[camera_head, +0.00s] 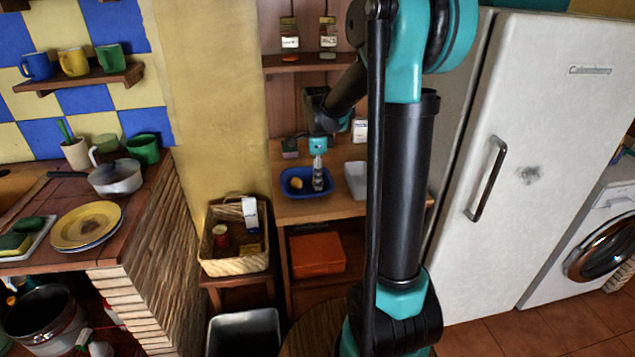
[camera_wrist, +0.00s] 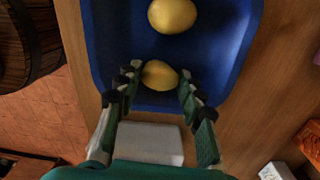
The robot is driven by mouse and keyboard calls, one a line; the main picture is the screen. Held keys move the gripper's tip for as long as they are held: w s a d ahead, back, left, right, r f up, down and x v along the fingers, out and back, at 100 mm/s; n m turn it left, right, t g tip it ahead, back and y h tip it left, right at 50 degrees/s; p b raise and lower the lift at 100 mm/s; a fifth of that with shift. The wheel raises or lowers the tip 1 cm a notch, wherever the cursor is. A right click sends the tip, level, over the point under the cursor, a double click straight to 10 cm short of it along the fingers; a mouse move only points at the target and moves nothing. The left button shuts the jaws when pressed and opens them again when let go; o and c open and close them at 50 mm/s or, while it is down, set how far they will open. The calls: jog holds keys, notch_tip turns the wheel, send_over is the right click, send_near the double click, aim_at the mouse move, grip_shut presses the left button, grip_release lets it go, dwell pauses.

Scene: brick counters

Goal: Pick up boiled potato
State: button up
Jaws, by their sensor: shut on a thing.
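A blue tray (camera_head: 289,190) sits on the wooden shelf unit and fills the upper wrist view (camera_wrist: 100,55). Two yellow boiled potatoes lie in that area. One potato (camera_wrist: 160,74) is between the fingers of my gripper (camera_wrist: 158,78), which is shut on it near the tray's lower edge in the wrist view. The other potato (camera_wrist: 172,15) lies apart, further up in the wrist view; it shows left of the gripper in the head view (camera_head: 297,183). My gripper also shows in the head view (camera_head: 318,184), pointing down into the tray. It hides the held potato there.
A white container (camera_head: 356,179) stands right of the tray and shows below it in the wrist view (camera_wrist: 150,143). A shelf with jars (camera_head: 308,63) hangs above. A wicker basket (camera_head: 234,263) stands at left, and a white fridge (camera_head: 530,130) at right.

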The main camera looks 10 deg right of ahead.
jog(key=shift+r, duration=0.15)
notch_tip(320, 180, up, 20)
dwell(0.4)
dwell(0.8)
